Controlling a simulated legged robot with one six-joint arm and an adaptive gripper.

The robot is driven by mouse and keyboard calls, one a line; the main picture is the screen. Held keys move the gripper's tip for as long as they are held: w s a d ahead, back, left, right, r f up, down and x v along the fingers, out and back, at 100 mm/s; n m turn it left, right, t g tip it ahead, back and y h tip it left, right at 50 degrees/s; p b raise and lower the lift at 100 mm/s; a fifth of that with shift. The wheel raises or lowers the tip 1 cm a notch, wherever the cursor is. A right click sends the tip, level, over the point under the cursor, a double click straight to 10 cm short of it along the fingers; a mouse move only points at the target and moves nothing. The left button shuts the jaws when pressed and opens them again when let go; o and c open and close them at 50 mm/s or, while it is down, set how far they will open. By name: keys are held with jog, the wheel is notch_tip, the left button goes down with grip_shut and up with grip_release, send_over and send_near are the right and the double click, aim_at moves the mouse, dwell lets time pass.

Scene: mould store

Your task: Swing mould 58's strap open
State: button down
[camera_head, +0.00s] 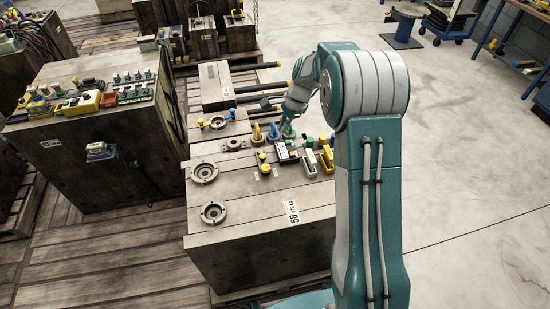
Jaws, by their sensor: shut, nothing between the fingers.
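Mould 58 (252,190) is the large grey-brown block in the middle of the head view, with a white "58" label (292,212) on its near right edge. Two round metal rings lie on its left side, and coloured fittings crowd its far right part. My gripper (287,130) is low over these fittings, close to a green one, with its fingers shut and empty. Whether it touches anything is too small to tell. I cannot pick out the strap for certain among the fittings; my gripper and arm hide part of that area.
A second mould (110,150) with a row of coloured fittings stands close on the left. Dark rods (262,84) and a flat grey block (216,86) lie behind. Yellow fittings (264,163) and a pale box (309,163) crowd the gripper.

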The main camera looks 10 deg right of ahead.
aim_at(271, 164)
jog(key=w+f+m, duration=0.1)
jog(key=f, duration=0.1)
jog(key=w+d+f+m, duration=0.1)
jog(key=f, duration=0.2)
jog(key=w+f, duration=0.1)
jog(key=f, duration=0.2)
jog(key=shift+d+f+m+g+y, duration=0.2)
jog(key=shift+d+m+g+y, duration=0.1)
jog(key=shift+d+m+y, duration=0.1)
jog(key=shift+a, duration=0.1)
jog(key=x, duration=1)
jog(key=shift+a, duration=0.1)
